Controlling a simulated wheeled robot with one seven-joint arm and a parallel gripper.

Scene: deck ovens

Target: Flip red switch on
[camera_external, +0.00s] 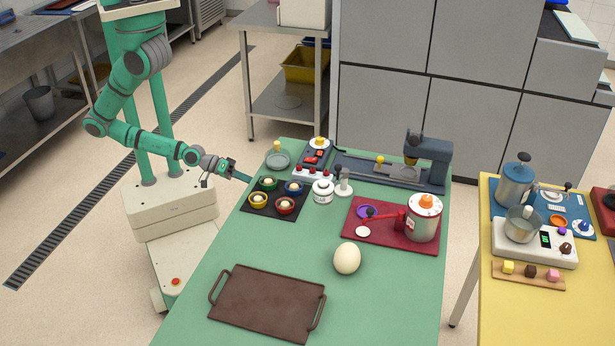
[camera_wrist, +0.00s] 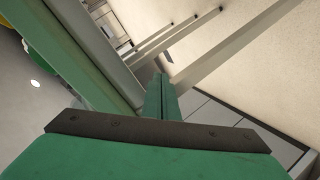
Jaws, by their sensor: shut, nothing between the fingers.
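A dark panel (camera_external: 305,160) with red switches (camera_external: 320,153) stands at the far left part of the green table. A white strip (camera_external: 326,178) with several red knobs lies just in front of it. Which one is the task's red switch, and its position, I cannot tell at this size. My gripper (camera_external: 245,178) is shut and empty at the table's left edge, left of the panel and apart from it. In the wrist view, my closed green fingers (camera_wrist: 161,95) point past the table edge; no switch shows there.
A dark mat (camera_external: 262,212) with several coloured bowls lies between my gripper and the white jar (camera_external: 322,192).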

